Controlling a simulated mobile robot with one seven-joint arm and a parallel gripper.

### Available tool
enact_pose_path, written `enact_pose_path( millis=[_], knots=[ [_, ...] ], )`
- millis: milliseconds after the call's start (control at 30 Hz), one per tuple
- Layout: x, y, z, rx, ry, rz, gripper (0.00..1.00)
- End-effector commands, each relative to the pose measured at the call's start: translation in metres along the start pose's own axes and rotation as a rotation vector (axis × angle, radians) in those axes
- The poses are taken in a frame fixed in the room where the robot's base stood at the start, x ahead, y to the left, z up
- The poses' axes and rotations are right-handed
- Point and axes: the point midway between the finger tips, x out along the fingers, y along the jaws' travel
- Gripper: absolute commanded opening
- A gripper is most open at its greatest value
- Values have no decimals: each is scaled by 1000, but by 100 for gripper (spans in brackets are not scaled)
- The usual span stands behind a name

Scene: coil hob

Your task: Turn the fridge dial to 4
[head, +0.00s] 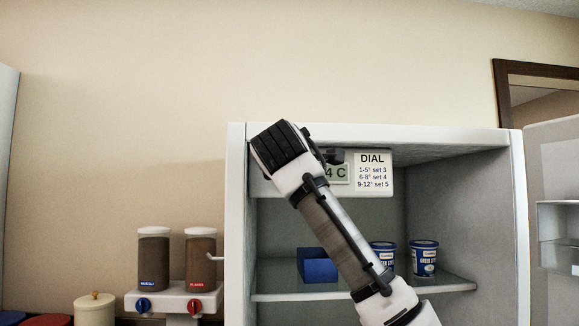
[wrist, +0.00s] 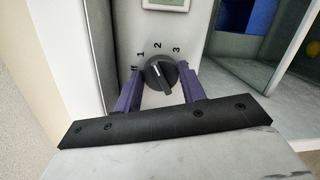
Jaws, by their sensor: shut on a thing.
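The dial (wrist: 160,74) is a dark round knob on the pale fridge panel, with 1, 2 and 3 printed around it; another mark at the left is partly hidden by a finger. No 4 is visible. A pale line on the knob runs toward the lower right; which end is the pointer I cannot tell. My gripper (wrist: 160,80) is shut on the knob, one purple finger on each side. In the head view my arm hides the dial. The fridge (head: 237,230) stands open. Its display (head: 341,174) shows "4 C", its left part covered by my arm.
A card (head: 373,172) beside the display reads "DIAL", 1-5° set 3, 6-8° set 4, 9-12° set 5. A blue box (head: 318,266) and blue-white tubs (head: 423,259) stand on the shelf. The fridge door (head: 555,210) is at right, dispensers (head: 172,262) at left.

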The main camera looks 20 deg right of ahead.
Motion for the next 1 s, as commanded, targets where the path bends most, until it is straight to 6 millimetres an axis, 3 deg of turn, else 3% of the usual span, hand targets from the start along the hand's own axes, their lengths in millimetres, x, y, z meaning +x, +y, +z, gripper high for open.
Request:
enact_pose_path(
  millis=[1000],
  knots=[
    [1, -3, 0, 956, 94, -117, 18]
  ],
)
